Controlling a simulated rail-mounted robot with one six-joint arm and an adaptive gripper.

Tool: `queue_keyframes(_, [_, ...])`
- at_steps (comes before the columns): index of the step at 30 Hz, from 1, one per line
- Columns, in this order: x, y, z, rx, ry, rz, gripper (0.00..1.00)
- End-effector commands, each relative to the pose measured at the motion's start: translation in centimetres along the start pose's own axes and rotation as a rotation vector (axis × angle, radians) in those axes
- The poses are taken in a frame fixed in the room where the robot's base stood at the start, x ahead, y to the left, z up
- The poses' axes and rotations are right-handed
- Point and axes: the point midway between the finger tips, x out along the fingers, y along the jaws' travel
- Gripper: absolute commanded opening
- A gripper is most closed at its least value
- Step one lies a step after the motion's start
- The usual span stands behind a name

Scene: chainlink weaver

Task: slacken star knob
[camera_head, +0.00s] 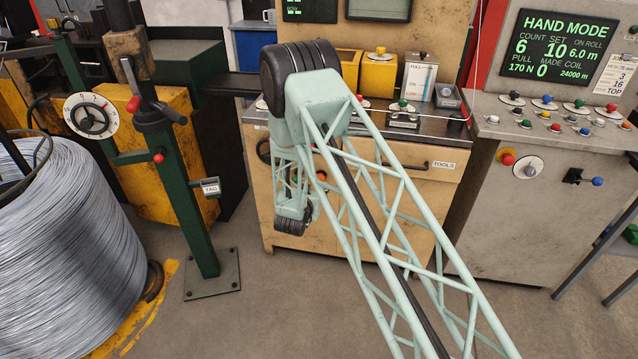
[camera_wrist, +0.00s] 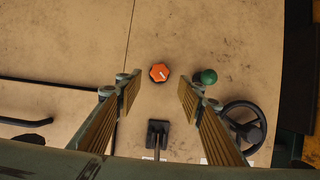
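The star knob (camera_wrist: 159,73) is small and orange with a pale mark on its face. In the wrist view it sits on a tan panel, near the middle. My gripper (camera_wrist: 159,93) is open and empty. Its two ribbed fingers stand left and right of the knob's line, with the knob between and slightly beyond their tips in the picture. No contact shows. In the head view my arm covers much of the tan cabinet front, and a bit of orange (camera_head: 322,175) shows behind the arm; I cannot tell whether it is the knob.
A green ball knob (camera_wrist: 208,76) is close right of the star knob. A black handwheel (camera_wrist: 243,127) is lower right, and a black handle (camera_wrist: 157,133) is below. Dark bars (camera_wrist: 60,83) run at left. A wire coil (camera_head: 65,245) stands left in the head view.

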Motion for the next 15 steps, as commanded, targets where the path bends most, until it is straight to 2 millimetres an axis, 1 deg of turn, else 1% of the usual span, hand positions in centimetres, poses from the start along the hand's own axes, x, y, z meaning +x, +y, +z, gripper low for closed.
queue_keyframes(1, [0.8,0.1,0.1,0.001,0.001,0.001,0.35])
queue_keyframes(3, [1.7,0.1,0.2,0.001,0.001,0.001,0.35])
queue_keyframes(12, [5.6,0.1,0.1,0.002,0.001,0.001,0.35])
queue_keyframes(15, [6.7,0.0,0.1,0.001,0.001,0.0,0.35])
